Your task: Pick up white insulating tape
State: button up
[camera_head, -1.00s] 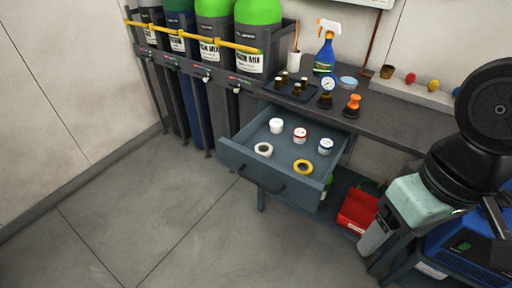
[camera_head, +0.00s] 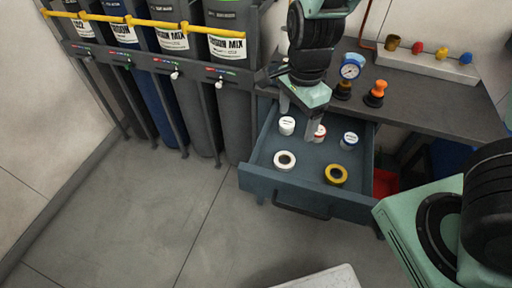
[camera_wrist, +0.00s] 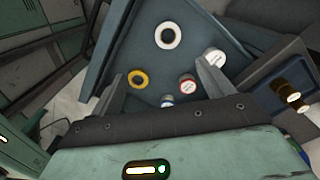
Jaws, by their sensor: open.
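The white insulating tape (camera_head: 285,161) is a white ring lying flat in the open drawer, at its front left. It also shows in the wrist view (camera_wrist: 168,36), beyond my fingertips near the top. A yellow tape roll (camera_head: 336,175) lies to its right, and it shows at the left in the wrist view (camera_wrist: 139,79). My gripper (camera_head: 296,120) is open and empty above the back part of the drawer. In the wrist view its two fingers (camera_wrist: 160,82) stand apart, with small jars between them. The white tape is not between the fingers.
The drawer (camera_head: 262,186) also holds a white jar (camera_head: 287,125), a red-labelled jar (camera_head: 319,133), partly hidden by a finger, and a blue-labelled jar (camera_head: 350,140). The bench (camera_head: 430,102) carries a gauge (camera_head: 351,68) and an orange-topped item (camera_head: 376,93). Gas cylinders (camera_head: 227,100) stand left.

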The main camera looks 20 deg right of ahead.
jog(key=w+f, duration=0.1)
jog(key=b, duration=0.4)
send_over(284, 163)
jog(key=shift+m, duration=0.3)
jog(key=f, duration=1.1)
jog(key=shift+s, duration=0.3)
jog(key=shift+w+f+b, duration=0.15)
jog(key=shift+f+b, duration=0.1)
jog(key=shift+f, duration=1.15)
jog(key=shift+w+f+b, duration=0.15)
jog(key=shift+f+b, duration=0.1)
jog(key=shift+f, duration=1.15)
jog(key=shift+c, duration=0.3)
jog(key=c, duration=1)
